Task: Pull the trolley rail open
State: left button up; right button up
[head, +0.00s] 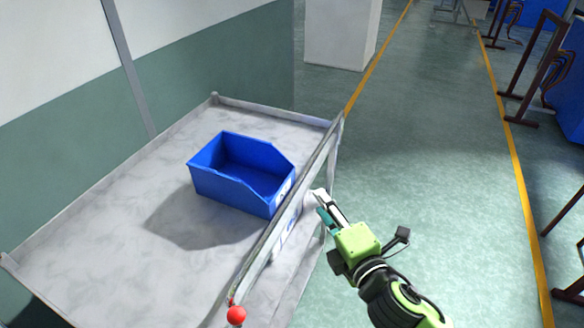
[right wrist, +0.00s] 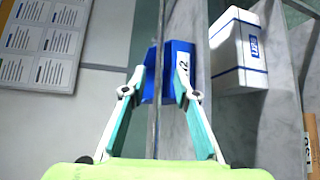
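The trolley (head: 110,235) has a grey top, and its rail (head: 262,252) runs along the right side in the head view. A red ball (head: 236,315) sits at the near end of the rail. My right gripper (head: 318,202) is at the outer side of the rail, around its middle. In the right wrist view, the fingers of my right gripper (right wrist: 161,72) are apart, and the thin rail (right wrist: 156,125) passes between them in the picture. I cannot tell whether they touch it. My left gripper is not in view.
A blue bin (head: 225,185) stands on the trolley top, close to the rail. A white box (right wrist: 232,52) with a blue label shows in the right wrist view. A wall (head: 210,60) stands behind the trolley.

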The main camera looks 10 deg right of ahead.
jog(key=p, duration=0.1)
send_near(303, 174)
jog(key=x, duration=0.7)
jog(key=p+x, duration=0.1)
jog(key=x, duration=0.1)
jog(key=shift+f, duration=0.35)
jog(key=shift+w+a+f, duration=0.1)
jog(key=shift+w+f, duration=0.05)
jog(key=shift+w, duration=0.25)
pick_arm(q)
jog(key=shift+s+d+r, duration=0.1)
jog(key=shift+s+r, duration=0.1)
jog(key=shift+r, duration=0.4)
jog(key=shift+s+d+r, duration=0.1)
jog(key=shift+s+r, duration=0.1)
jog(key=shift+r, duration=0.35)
pick_arm(e)
grip_shut()
